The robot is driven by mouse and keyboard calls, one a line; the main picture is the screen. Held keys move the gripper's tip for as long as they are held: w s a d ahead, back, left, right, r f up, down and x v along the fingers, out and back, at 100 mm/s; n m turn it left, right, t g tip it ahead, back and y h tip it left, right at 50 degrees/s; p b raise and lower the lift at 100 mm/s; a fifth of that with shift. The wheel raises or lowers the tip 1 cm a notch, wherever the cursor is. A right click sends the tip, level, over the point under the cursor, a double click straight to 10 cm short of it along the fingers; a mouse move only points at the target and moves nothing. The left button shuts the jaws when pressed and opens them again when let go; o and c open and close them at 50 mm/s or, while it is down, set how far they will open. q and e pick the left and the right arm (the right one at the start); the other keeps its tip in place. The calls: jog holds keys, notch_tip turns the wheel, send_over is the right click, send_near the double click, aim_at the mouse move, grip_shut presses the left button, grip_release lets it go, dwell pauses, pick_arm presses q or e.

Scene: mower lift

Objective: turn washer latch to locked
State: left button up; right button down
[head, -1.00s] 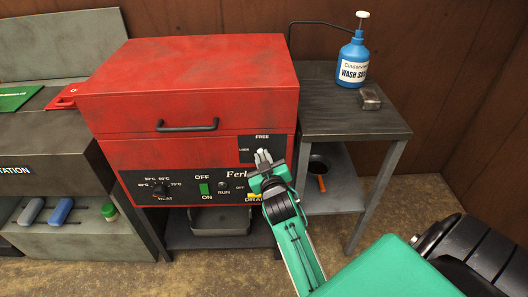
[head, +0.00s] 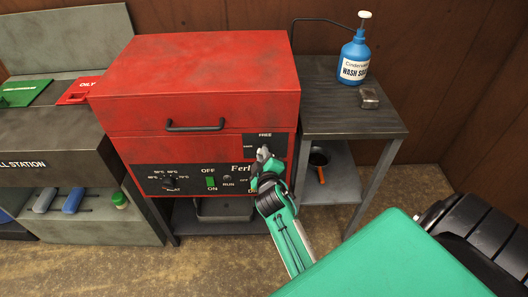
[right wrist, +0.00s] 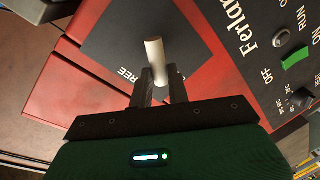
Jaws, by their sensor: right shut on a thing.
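The red washer (head: 215,80) stands in the middle of the head view with its lid down. Its latch sits on a black plate (head: 251,143) at the upper right of the front, marked FREE at the top and with a small label at the left. My right gripper (head: 263,154) is at this plate and shut on the latch. In the right wrist view the pale round latch handle (right wrist: 155,60) stands between the dark fingers (right wrist: 160,88). The gripper hides part of the plate, and I cannot tell the latch's exact angle. My left gripper is not in view.
A metal side table (head: 345,120) with a blue wash bottle (head: 354,60) and a small metal block (head: 369,98) stands at the right. The washer's control panel (head: 205,180) is just left of my right gripper. A grey station (head: 45,140) stands at the left.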

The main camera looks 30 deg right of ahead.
pick_arm(q)
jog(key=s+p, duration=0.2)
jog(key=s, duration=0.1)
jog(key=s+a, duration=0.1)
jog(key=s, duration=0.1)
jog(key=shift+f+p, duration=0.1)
jog(key=shift+p, duration=0.3)
pick_arm(e)
jog(key=n, duration=0.2)
jog(key=n+h, duration=0.1)
jog(key=n, duration=0.1)
jog(key=f+n+g, duration=0.1)
jog(key=shift+w+a+n+h, duration=0.15)
jog(key=shift+a+n+h, duration=0.15)
jog(key=shift+n, duration=0.1)
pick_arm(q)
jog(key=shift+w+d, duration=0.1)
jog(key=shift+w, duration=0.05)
pick_arm(e)
jog(key=c, duration=1.3)
grip_release()
jog(key=shift+c, duration=0.2)
jog(key=shift+r, duration=0.1)
